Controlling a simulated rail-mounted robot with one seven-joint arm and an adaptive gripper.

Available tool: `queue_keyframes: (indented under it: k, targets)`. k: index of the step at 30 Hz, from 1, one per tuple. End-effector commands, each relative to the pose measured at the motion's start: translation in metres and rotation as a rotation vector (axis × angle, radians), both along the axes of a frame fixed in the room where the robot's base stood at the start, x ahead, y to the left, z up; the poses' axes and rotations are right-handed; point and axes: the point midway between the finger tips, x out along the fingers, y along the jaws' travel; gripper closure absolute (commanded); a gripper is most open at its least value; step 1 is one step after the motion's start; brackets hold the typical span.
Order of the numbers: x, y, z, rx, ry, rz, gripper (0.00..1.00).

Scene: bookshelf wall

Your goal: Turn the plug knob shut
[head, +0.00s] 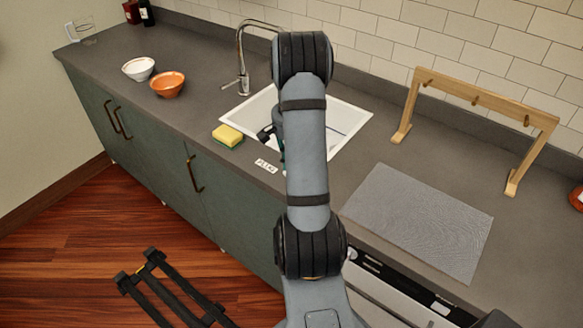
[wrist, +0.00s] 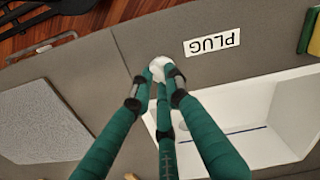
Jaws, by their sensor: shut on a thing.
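The plug knob (wrist: 159,68) is a small white round knob on the grey counter between the sink edge and the counter's front edge, beside the PLUG label (wrist: 212,43). My gripper (wrist: 158,78) has its green fingers closed around the knob in the wrist view. In the head view my arm hides the knob and most of the gripper; the PLUG label (head: 266,166) shows to the left of the arm. The white sink (head: 345,118) lies behind the arm. Whether the knob is turned cannot be told.
A yellow and green sponge (head: 228,136) lies left of the label. The tap (head: 243,62) stands behind the sink. A grey mat (head: 420,220) and a wooden rack (head: 478,102) are to the right. Two bowls (head: 167,84) stand at the far left.

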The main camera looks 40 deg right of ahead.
Motion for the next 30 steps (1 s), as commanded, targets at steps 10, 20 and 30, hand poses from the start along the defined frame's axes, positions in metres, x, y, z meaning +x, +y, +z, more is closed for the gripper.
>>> queue_keyframes:
  k: [10, 20, 30]
  targets:
    - [0.0001, 0.0003, -0.0017, -0.003, -0.003, -0.292, 1.0]
    - [-0.0001, 0.0012, -0.0003, -0.002, -0.003, -0.452, 1.0]
    - [-0.0002, 0.0012, 0.0008, -0.001, -0.003, -0.497, 1.0]
